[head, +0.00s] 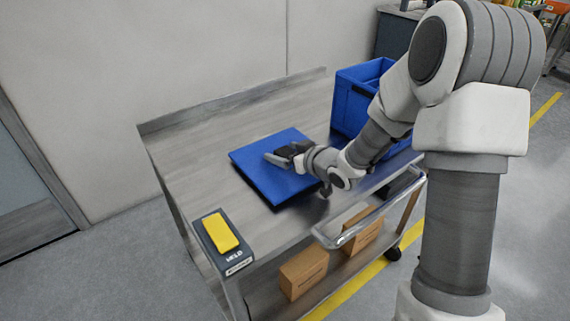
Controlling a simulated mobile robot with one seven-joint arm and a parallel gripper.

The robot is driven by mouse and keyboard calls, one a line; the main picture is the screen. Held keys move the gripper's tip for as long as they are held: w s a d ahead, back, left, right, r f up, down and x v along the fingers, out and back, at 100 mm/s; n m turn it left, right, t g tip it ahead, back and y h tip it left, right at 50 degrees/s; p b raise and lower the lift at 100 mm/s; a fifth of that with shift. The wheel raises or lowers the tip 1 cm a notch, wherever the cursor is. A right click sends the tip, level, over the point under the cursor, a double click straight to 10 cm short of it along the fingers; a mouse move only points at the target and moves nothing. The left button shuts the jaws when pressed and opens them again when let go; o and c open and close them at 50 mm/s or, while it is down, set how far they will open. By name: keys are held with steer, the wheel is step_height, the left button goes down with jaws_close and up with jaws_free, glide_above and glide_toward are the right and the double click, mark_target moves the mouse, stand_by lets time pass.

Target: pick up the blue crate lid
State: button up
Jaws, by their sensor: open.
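The blue crate lid (262,173) is a flat square panel on the cart's top, left of the blue crate (350,107). My gripper (272,158) is over the lid's middle, reaching in from the right. Its fingers point left and it is open. The wrist and fingers cover part of the lid's right side. I cannot tell whether the fingers touch the lid.
The grey cart top (200,135) has a raised back edge and a metal handle (365,220) at the front. A yellow block (220,232) lies on a dark holder at the near left corner. Cardboard boxes (303,270) stand on the lower shelf. Bare top lies left of the lid.

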jaws_close()
stand_by(0.4)
steer(key=shift+r, duration=0.1)
